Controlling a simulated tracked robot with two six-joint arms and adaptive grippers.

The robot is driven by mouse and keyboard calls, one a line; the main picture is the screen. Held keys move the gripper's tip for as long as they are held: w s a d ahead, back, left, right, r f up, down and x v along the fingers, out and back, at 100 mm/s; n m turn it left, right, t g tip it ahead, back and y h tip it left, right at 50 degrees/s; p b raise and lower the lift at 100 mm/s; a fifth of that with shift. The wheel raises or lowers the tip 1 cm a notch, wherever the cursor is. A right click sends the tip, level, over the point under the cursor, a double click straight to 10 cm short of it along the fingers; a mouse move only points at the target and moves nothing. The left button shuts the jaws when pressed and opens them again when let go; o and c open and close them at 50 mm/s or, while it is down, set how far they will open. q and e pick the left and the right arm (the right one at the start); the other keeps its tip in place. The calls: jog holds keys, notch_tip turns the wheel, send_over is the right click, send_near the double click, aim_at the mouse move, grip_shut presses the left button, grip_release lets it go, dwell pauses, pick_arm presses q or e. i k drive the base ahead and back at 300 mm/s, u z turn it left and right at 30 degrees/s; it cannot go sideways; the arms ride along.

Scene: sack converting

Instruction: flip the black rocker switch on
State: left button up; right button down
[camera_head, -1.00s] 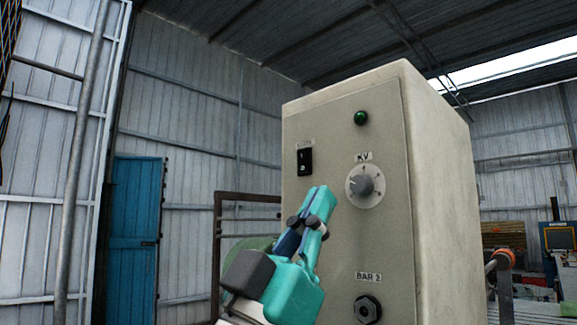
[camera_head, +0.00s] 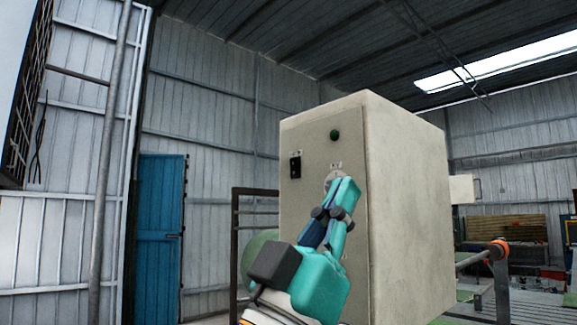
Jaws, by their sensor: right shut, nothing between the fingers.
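The black rocker switch (camera_head: 295,167) sits on the upper left of the beige control box's front panel (camera_head: 300,205), under a small label. My right gripper (camera_head: 345,184) is teal, shut and empty. It points up in front of the panel, to the right of the switch and lower than it. It covers most of the KV dial (camera_head: 331,178) and hides the lower panel, including the BAR 2 knob. I cannot tell whether it touches the panel. The switch is in clear view, but too small to read its position. My left gripper is not in view.
A dark green lamp (camera_head: 334,135) is on the panel above the dial. A dark metal frame (camera_head: 236,240) stands to the left of the box. A rail with an orange-collared roller end (camera_head: 497,250) is at the right. Open space lies left, before the blue door (camera_head: 160,235).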

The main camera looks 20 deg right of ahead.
aim_at(295, 163)
jog(key=u, duration=0.55)
jog(key=i, duration=0.85)
jog(key=z, duration=0.5)
